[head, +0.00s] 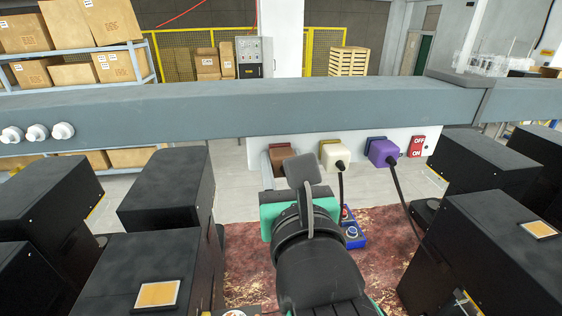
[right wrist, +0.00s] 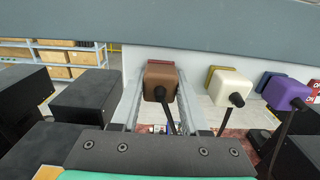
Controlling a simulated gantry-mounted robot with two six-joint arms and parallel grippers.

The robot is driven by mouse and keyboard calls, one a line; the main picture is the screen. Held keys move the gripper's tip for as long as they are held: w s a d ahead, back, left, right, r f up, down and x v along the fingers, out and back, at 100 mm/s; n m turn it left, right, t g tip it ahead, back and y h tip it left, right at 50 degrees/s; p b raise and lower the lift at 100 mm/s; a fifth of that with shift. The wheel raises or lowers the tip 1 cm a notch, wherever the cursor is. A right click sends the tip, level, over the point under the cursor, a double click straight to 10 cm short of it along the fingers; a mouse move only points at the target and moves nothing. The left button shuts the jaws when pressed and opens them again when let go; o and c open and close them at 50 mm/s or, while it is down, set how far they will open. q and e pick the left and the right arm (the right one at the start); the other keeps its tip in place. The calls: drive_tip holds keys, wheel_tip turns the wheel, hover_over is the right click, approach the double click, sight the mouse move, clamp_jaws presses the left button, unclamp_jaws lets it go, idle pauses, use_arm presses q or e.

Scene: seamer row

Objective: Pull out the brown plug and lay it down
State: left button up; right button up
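The brown plug (head: 281,150) is on the white panel below the grey beam, at the left of a row of plugs. It also shows in the right wrist view (right wrist: 159,78), with a dark red plate behind it and a black cable hanging from its front. My right gripper (head: 279,163) is at the plug, partly hiding it in the head view. My left gripper is not in view.
The cream plug (head: 334,154) and purple plug (head: 382,152) sit to the right with hanging cables. A red OFF/ON sign (head: 416,146) is beyond them. Black machine boxes (head: 166,185) stand on both sides.

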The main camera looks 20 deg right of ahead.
clamp_jaws()
drive_tip(key=shift+s, duration=0.1)
drive_tip(key=shift+v, duration=2.95)
